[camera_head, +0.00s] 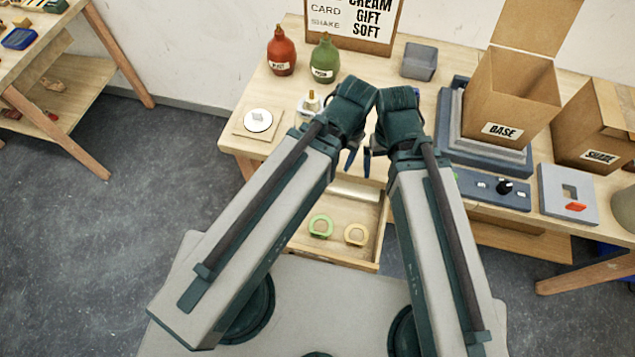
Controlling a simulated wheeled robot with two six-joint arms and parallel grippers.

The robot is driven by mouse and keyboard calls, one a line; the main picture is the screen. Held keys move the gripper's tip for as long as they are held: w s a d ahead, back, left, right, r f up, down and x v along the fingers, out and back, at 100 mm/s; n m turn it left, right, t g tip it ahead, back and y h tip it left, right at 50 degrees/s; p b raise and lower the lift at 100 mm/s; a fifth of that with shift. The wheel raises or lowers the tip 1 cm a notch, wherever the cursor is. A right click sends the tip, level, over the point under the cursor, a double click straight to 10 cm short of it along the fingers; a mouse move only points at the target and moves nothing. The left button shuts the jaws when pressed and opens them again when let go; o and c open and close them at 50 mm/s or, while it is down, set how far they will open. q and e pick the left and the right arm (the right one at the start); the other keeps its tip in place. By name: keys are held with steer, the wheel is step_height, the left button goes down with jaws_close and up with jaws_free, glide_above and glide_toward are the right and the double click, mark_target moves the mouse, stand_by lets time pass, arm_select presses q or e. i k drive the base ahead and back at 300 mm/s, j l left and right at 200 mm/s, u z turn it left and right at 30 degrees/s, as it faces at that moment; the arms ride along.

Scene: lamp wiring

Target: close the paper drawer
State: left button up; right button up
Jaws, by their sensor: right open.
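The paper drawer (338,254) stands pulled out from under the front of the workbench. A green ring (320,226) and a yellow ring (356,235) lie in it, with a pale roll-like piece (355,193) at its back. My right gripper (358,161) points down near the bench's front edge, above the back of the drawer. Its dark blue fingertips show apart with nothing between them. I cannot tell whether it touches the drawer. My left arm ends close beside the right one, and its gripper is hidden. My arms cover both sides of the drawer.
On the bench (240,140) stand a red bottle (281,52), a green bottle (325,60), a grey bin (419,61) and a box marked BASE (512,100). A control panel (492,190) and a switch plate (567,194) lie at the right. Open floor lies left.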

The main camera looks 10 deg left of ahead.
mark_target(347, 204)
steer(key=k+j, duration=0.15)
steer(key=k, duration=0.15)
steer(key=k+j, duration=0.15)
steer(key=k+l, duration=0.25)
steer(key=k, duration=0.15)
steer(key=k+l, duration=0.25)
steer(key=k, duration=0.15)
steer(key=k+l, duration=0.25)
steer(key=k, duration=0.15)
